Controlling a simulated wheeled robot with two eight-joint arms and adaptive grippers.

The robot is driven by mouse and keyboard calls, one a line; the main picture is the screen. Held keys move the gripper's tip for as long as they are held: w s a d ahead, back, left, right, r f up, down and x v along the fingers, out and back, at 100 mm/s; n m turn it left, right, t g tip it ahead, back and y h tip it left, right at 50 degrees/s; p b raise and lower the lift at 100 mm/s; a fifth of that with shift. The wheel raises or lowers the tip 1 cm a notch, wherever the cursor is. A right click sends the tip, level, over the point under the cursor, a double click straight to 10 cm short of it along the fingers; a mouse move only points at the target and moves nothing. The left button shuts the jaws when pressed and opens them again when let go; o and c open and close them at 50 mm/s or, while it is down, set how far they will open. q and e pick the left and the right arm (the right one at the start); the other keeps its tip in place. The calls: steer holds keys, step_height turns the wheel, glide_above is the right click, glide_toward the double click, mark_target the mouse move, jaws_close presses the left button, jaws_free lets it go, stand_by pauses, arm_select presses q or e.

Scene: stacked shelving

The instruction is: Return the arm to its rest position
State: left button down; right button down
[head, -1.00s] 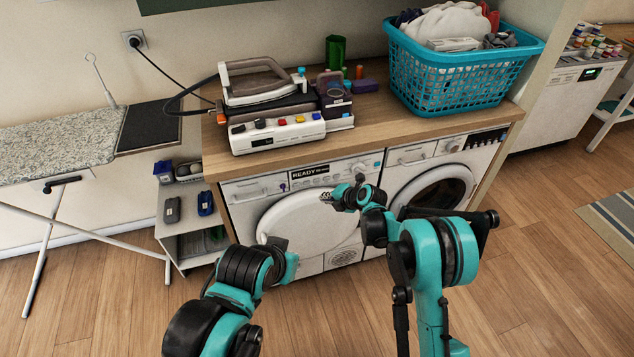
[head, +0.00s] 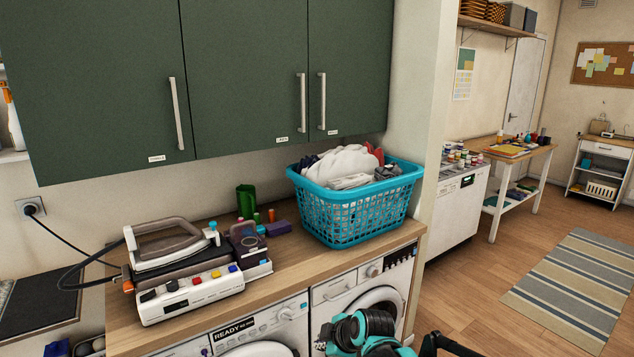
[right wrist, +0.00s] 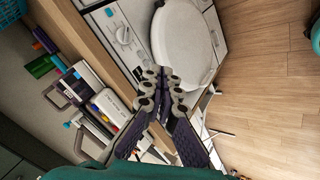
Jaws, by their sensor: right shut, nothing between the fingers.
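My right arm (head: 368,330) is teal and black and shows at the bottom edge of the head view, in front of the washing machines. Its gripper (right wrist: 160,76) shows in the right wrist view with its fingers together and nothing between them. In that view the white round machine door (right wrist: 190,40) lies just beyond the fingertips. My left arm and gripper are outside the head view.
A wooden counter (head: 290,262) carries a steam iron (head: 160,245) on its station and a teal laundry basket (head: 350,212). Green cabinets (head: 245,80) hang above. Open wooden floor with a striped rug (head: 570,285) lies to the right.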

steer(key=s+d+m+h, duration=0.2)
steer(key=s+d+m, duration=0.6)
steer(key=s, duration=0.4)
steer(key=s+d+m+h, duration=0.2)
steer(key=s+d+m, duration=0.6)
steer(key=s, duration=0.4)
steer(key=shift+d+f+m, duration=0.3)
steer(key=shift+d+f, duration=0.05)
steer(key=shift+d, duration=0.1)
